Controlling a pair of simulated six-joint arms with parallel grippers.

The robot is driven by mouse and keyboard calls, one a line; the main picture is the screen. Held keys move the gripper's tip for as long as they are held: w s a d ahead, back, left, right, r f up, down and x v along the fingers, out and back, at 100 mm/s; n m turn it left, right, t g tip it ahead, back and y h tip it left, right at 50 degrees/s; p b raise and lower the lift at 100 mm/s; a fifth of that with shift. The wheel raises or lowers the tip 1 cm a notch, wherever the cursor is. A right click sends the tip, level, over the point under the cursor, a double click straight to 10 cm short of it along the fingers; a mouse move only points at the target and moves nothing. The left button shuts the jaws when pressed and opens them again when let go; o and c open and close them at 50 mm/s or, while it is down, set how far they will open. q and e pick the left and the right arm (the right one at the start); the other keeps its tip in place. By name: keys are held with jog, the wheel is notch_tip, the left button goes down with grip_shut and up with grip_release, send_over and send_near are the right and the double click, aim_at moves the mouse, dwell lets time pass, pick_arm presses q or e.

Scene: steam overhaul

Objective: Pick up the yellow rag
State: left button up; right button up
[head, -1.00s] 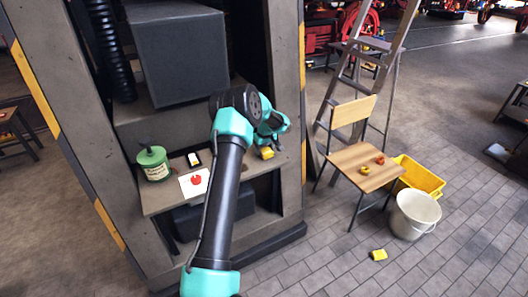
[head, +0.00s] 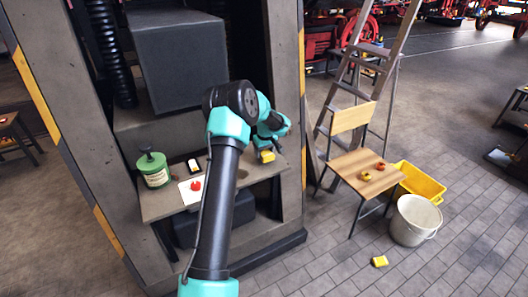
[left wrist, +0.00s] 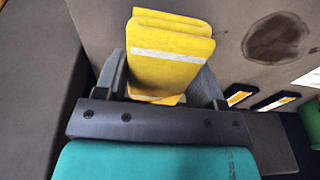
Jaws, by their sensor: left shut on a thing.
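The folded yellow rag (head: 266,156) is at the right end of the grey shelf (head: 160,206) in the head view. In the left wrist view the rag (left wrist: 172,60) has a pale stripe across it and stands between the two fingers. My left gripper (head: 269,147) is shut on it from above. In the left wrist view the gripper (left wrist: 162,82) has one finger on each side of the rag. Whether the rag's underside touches the shelf is hard to tell. My right gripper is not in view.
A green can (head: 153,170), a small dark device (head: 194,166) and a white sheet with a red item (head: 196,184) are on the shelf's left. A chair (head: 366,174), white bucket (head: 415,220) and yellow crate (head: 420,182) stand right. Another yellow piece (head: 380,261) lies on the floor.

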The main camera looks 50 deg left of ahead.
pick_arm(q)
jog(key=s+d+r, duration=0.1)
jog(key=s+d, duration=0.8)
jog(key=d, duration=0.1)
jog(key=shift+d+r, duration=0.2)
jog(key=shift+d, duration=0.05)
jog(key=shift+s, duration=0.1)
